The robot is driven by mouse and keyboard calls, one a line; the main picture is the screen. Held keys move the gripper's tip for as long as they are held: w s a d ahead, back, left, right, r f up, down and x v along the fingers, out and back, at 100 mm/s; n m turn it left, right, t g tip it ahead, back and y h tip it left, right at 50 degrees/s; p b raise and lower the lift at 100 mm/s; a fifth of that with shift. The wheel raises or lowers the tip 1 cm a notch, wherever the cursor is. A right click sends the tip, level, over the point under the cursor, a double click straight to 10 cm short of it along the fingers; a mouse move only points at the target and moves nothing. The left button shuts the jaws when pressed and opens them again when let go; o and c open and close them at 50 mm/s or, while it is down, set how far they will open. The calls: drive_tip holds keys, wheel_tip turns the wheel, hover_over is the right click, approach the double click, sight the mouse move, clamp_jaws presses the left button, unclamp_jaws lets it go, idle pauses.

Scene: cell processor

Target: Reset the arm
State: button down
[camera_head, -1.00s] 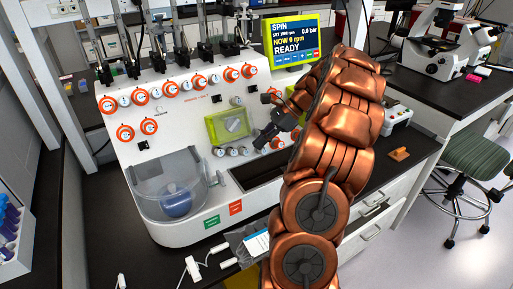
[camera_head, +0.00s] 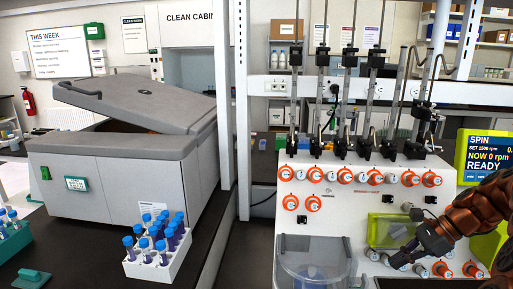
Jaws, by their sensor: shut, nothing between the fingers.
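My arm, copper coloured, enters from the right edge in the head view. My gripper (camera_head: 397,261) is dark, shut and empty. It is in front of the lower right part of the white cell processor (camera_head: 345,218), near its green-framed window (camera_head: 385,231). I cannot tell whether it touches the panel. The processor has rows of orange-ringed knobs and a clear round chamber (camera_head: 313,262) at its lower left. Its screen (camera_head: 485,155) reads SPIN, NOW 0 rpm, READY and is partly cut off.
A large grey centrifuge (camera_head: 120,165) with a raised lid stands on the left bench. A white rack (camera_head: 160,268) of several blue-capped tubes is in front of it. A white upright post (camera_head: 243,110) stands between the centrifuge and the processor. Several clamp poles rise behind the processor.

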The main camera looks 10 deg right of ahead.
drive_tip(key=s+a+r+n+g+h, duration=0.15)
drive_tip(key=s+a+n, duration=0.3)
drive_tip(key=a, duration=0.55)
drive_tip(key=s+a+n+g+h, duration=0.2)
drive_tip(key=s+a+n+g, duration=0.15)
drive_tip(key=a+n, duration=0.45)
drive_tip(key=s+a+f+n+h, duration=0.2)
drive_tip(key=s+a+n, duration=0.1)
drive_tip(key=s, duration=0.5)
drive_tip(key=s+a+f+n+h, duration=0.2)
drive_tip(key=s+a+n, duration=0.1)
drive_tip(key=s, duration=0.6)
drive_tip(key=shift+s+n+t, duration=0.15)
drive_tip(key=shift+n+t, duration=0.15)
drive_tip(key=shift+n, duration=0.45)
drive_tip(key=c, duration=1.9)
unclamp_jaws()
